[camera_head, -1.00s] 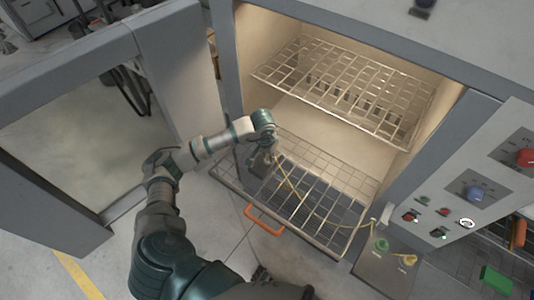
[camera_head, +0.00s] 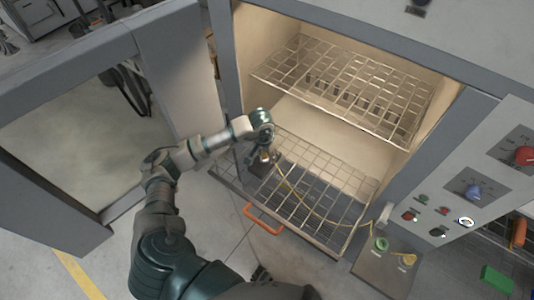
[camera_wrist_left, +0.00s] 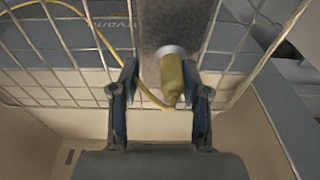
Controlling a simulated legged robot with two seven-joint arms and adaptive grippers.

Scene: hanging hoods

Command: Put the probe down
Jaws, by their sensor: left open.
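The probe (camera_wrist_left: 172,80) is a short olive-yellow piece on a yellow cable (camera_wrist_left: 103,38). In the left wrist view it stands out from a light round fitting on a grey metal plate (camera_wrist_left: 178,22), between my open left fingers (camera_wrist_left: 160,98), with a gap on each side. In the head view my left gripper (camera_head: 264,160) is over the left part of the pulled-out lower wire rack (camera_head: 325,195), and the probe itself is hard to make out there. The cable runs from the gripper across the rack to the right. My right gripper is not in view.
An upper wire rack (camera_head: 345,90) sits inside the lit chamber above the lower one. An orange handle (camera_head: 263,220) is at the lower rack's front. A panel with green and yellow connectors (camera_head: 381,244) and a control panel (camera_head: 465,190) stand at right. The open door (camera_head: 85,140) is at left.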

